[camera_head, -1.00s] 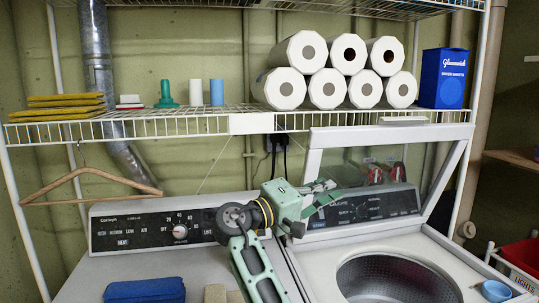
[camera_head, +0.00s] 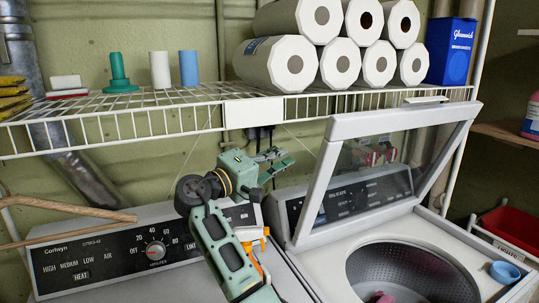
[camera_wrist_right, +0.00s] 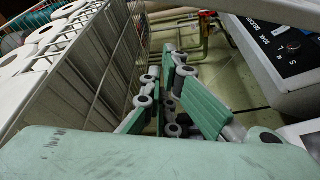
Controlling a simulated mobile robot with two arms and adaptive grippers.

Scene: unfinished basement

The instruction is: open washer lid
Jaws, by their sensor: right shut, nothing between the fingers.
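The washer (camera_head: 445,228) stands at the right in the head view, with its round metal drum (camera_head: 405,265) uncovered. Its white-framed lid (camera_head: 330,180) with a see-through pane stands raised, leaning up in front of the washer's control panel (camera_head: 350,195). My right gripper (camera_head: 277,160) is shut and empty, left of the lid's upper part and apart from it in the picture. It hangs above the backs of the machines, below the wire shelf. The right wrist view shows its green fingers (camera_wrist_right: 190,85) with nothing between them. My left gripper is out of view.
The wire shelf (camera_head: 150,108) runs close above, holding paper rolls (camera_head: 325,60) and a blue box (camera_head: 452,50). The dryer panel (camera_head: 110,255) is at the left, near a wooden hanger (camera_head: 70,208). A blue cup (camera_head: 505,272) sits on the washer's right edge.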

